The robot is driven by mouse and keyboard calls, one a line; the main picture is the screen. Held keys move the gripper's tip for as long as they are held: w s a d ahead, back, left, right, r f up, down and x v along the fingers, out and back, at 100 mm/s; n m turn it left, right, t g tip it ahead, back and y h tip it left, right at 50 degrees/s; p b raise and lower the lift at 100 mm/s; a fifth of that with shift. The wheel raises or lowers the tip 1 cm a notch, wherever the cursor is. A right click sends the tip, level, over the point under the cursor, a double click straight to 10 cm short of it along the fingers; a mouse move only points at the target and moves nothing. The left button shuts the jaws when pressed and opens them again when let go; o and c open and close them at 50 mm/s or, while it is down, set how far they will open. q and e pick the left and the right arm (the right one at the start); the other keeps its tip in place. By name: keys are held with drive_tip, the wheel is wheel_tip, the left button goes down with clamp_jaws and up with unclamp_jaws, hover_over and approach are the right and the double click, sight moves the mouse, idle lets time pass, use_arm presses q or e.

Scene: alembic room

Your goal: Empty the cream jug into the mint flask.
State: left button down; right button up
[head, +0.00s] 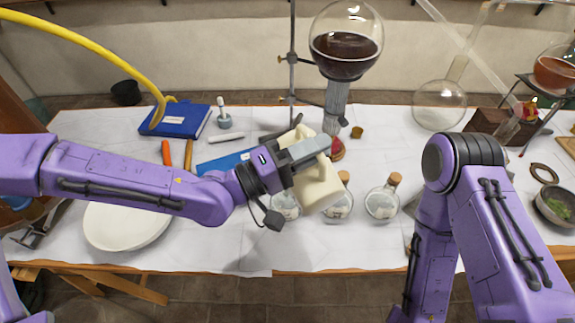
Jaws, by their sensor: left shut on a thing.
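My left gripper (312,150) is shut on the cream jug (319,188), with its fingers across the jug's upper part. The jug is held tilted over the front middle of the table, in front of a row of small glass flasks. One corked flask (382,203) stands right of the jug. Another flask (341,208) is partly hidden behind the jug, and a third flask (285,204) shows at its left. All look clear with pale labels, and I cannot tell which is the mint one. My right arm bends downward at the right, and its gripper is out of view.
A round flask of dark liquid (345,50) stands high behind the jug beside a metal stand (292,75). A white dish (125,228) and a blue book (181,120) are at the left. A green-filled bowl (556,205) is at the far right.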

use_arm(q)
drive_tip(key=shift+w+a+r+n+p, duration=0.35)
drive_tip(key=shift+w+r+n+p, duration=0.25)
drive_tip(key=shift+w+n+p, duration=0.15)
drive_tip(key=shift+f, duration=0.15)
